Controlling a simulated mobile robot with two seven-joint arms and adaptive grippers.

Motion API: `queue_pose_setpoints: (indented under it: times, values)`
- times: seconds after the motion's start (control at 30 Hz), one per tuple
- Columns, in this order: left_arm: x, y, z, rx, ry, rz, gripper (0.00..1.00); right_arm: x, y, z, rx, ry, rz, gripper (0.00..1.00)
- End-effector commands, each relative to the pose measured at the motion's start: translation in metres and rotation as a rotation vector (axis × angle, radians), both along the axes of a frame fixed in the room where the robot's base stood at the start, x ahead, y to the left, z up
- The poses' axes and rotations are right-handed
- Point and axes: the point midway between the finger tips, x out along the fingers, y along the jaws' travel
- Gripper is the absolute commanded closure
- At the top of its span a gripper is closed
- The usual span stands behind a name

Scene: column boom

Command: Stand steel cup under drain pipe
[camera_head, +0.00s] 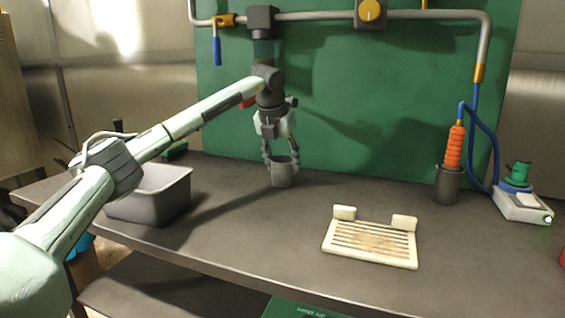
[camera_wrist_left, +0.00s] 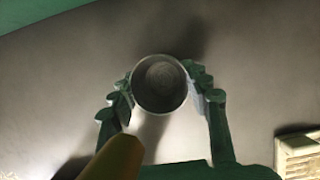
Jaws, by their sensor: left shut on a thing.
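The steel cup (camera_head: 284,176) is a small grey cylinder, upright near the back of the bench, left of the middle. My left gripper (camera_head: 281,160) comes down from above and is shut on it, one finger on each side. In the left wrist view I look into the open, empty-looking mouth of the cup (camera_wrist_left: 160,82) between the fingers (camera_wrist_left: 160,92). I cannot tell whether its base touches the bench. A grey pipe (camera_head: 430,14) runs along the top of the green panel and bends down at the right. I cannot tell which outlet is the drain. My right gripper is not in view.
A grey bin (camera_head: 150,196) stands at left. A cream slatted rack (camera_head: 371,242) lies at front right. An orange-handled tool (camera_head: 455,148) stands in a dark holder (camera_head: 447,186), beside a white box (camera_head: 523,206). The bench (camera_head: 250,230) is clear between bin and rack.

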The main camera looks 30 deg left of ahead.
Motion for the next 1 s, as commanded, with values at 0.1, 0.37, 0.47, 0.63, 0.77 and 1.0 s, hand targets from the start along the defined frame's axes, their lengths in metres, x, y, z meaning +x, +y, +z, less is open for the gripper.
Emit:
queue_pose_setpoints:
  times: [0.1,0.37,0.47,0.63,0.77,1.0]
  values:
    - [0.000,0.000,-0.002,-0.001,-0.003,-0.001,0.88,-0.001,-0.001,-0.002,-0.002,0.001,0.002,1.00]
    - [0.000,0.000,-0.005,-0.001,-0.002,-0.001,0.88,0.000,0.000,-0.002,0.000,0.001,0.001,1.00]
    - [0.000,0.000,-0.005,-0.001,-0.001,0.000,0.44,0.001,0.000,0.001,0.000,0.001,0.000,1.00]
    - [0.000,0.000,-0.005,-0.001,-0.001,0.000,0.32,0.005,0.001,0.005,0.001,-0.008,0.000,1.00]
    - [0.000,0.000,-0.005,-0.001,-0.001,0.000,0.32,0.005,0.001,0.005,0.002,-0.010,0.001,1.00]
    - [-0.002,-0.001,0.006,-0.002,-0.006,-0.001,0.32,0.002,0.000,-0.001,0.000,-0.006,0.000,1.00]
